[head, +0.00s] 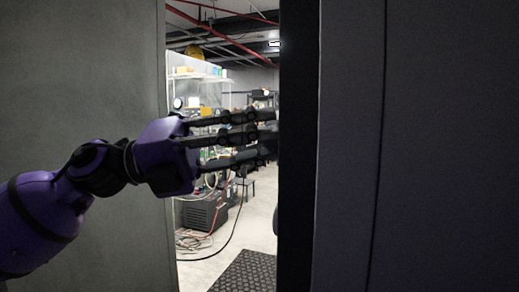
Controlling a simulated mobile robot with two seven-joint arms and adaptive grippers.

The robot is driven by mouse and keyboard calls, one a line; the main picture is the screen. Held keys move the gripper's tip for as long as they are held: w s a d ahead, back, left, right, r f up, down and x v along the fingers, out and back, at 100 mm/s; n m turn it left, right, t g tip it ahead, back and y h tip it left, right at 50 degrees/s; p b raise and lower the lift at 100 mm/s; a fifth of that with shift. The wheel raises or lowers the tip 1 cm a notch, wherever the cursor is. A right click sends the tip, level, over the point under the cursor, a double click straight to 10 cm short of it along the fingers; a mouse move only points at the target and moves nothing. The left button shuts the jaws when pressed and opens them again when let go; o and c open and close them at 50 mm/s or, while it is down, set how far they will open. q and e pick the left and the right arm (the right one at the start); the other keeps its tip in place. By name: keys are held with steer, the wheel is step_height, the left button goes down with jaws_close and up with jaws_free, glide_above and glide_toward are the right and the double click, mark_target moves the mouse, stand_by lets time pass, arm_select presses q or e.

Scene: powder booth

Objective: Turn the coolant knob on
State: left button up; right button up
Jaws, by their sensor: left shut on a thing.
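My left gripper (268,136) comes in from the left on a purple arm. Its long black fingers point right, and their tips reach the near edge of a large dark panel (440,150). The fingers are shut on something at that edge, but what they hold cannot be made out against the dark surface. No coolant knob can be picked out in the head view. My right gripper is not in view.
A grey wall panel (85,80) stands at the left, behind my arm. Between it and the dark panel is a narrow gap onto a workshop with shelves, a dark box (203,213), loose cables and a black floor mat (244,273).

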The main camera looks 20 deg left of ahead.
arm_select(q)
steer(key=shift+w+f+m+g+h+b, duration=0.15)
steer(key=shift+m+g+h+b, duration=0.55)
steer(key=shift+m, duration=1.05)
steer(key=shift+w+f+m+g+h+b, duration=0.2)
steer(key=shift+m+g+b, duration=0.5)
steer(key=shift+m, duration=1)
steer(key=shift+w+r+m+g+h+b, duration=0.1)
steer(key=shift+m+g+h+b, duration=0.35)
steer(key=shift+m+b, duration=0.95)
steer(key=shift+m+p, duration=0.35)
steer(key=shift+m, duration=0.2)
steer(key=o, duration=1)
steer(key=shift+w, duration=0.2)
steer(key=shift+s+a+r, duration=0.1)
steer(key=shift+s, duration=0.05)
